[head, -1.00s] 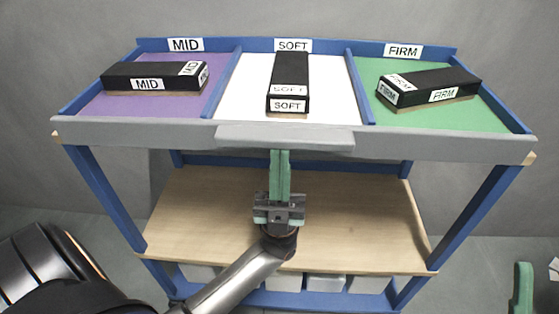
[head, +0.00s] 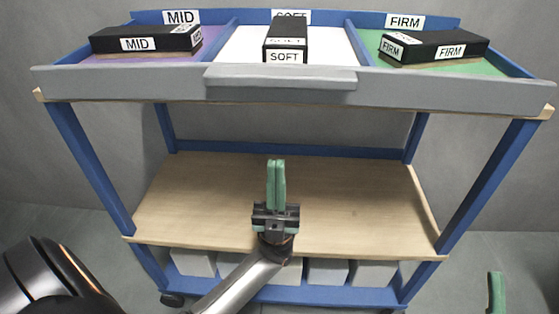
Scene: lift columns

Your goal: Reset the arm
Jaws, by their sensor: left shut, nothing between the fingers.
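My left gripper (head: 276,162) is shut and empty. It is in front of the lower wooden shelf (head: 180,205), below the grey front lip of the cart's top. Its green fingers are together and point away from me. Part of my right gripper (head: 496,290) shows at the lower right edge as a green finger; the rest is out of the picture. A black MID block (head: 160,42) lies in the purple left bay, a black SOFT block (head: 286,40) in the white middle bay, and a black FIRM block (head: 432,49) in the green right bay.
The grey front lip (head: 130,84) runs across the cart, with a raised ledge (head: 280,80) at its middle. Blue legs (head: 90,165) stand at the sides. Several white bins (head: 375,272) sit under the shelf. The shelf's visible top is clear.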

